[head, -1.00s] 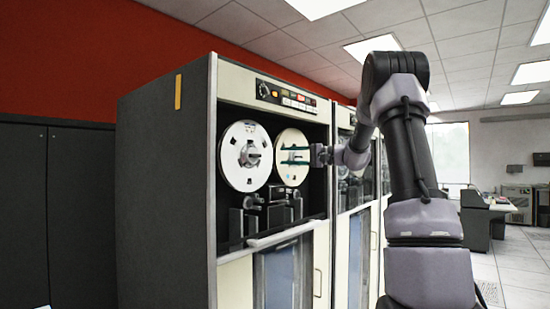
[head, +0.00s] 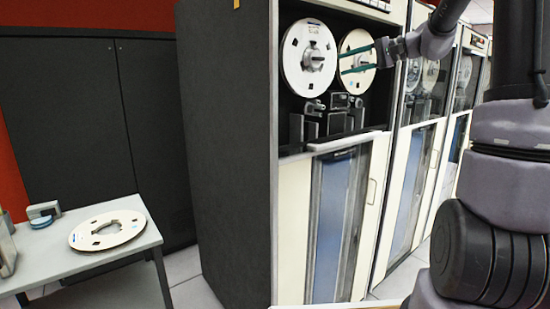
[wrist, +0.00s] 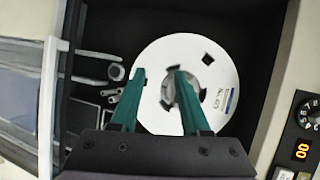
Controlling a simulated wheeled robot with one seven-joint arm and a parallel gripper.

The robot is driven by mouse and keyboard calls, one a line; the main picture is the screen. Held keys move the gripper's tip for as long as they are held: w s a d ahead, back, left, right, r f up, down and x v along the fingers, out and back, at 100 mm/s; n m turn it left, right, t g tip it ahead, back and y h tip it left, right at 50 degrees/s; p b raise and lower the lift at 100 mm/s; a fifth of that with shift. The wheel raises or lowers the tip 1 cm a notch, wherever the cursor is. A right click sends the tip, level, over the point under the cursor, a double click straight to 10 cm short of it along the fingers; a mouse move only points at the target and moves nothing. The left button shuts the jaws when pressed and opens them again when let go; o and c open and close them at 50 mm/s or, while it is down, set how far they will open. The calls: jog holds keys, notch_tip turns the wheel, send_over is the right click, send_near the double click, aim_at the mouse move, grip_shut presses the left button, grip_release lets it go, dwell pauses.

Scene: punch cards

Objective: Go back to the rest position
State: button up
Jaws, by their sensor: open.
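My gripper (head: 358,53) has two green fingers and is open, with nothing seen between them. In the head view it is in front of the right tape reel (head: 360,62) of the tape drive. In the wrist view my gripper (wrist: 160,85) points at a white reel (wrist: 196,60) with a small label, its fingertips overlapping the hub region. I cannot tell whether the fingers touch the reel. The left reel (head: 308,58) sits on its hub beside it.
The tape cabinet (head: 225,150) has a dark side and a glass-panelled lower door (head: 335,225). A small table (head: 85,262) at lower left holds a loose white reel (head: 107,230) and a small blue-grey object (head: 43,213). A dark cupboard (head: 75,110) stands behind. More tape units continue to the right.

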jog(key=s+a+f+g+h, duration=0.1)
jog(key=s+a+f+h, duration=0.15)
jog(key=s, duration=0.65)
jog(key=s+a+f+g+h, duration=0.1)
jog(key=s+a+f+h, duration=0.15)
jog(key=s, duration=0.55)
jog(key=s+d+f+t+h, duration=0.1)
jog(key=s+d+f+h, duration=0.1)
jog(key=s, duration=0.4)
jog(key=s+d+f+n+t+h, duration=0.1)
jog(key=s+d+f+h, duration=0.1)
jog(key=s, duration=0.4)
jog(key=shift+s+d+f+h, duration=0.25)
jog(key=shift+d+f+h, duration=0.15)
jog(key=shift+f+h, duration=0.5)
jog(key=shift+r, duration=0.1)
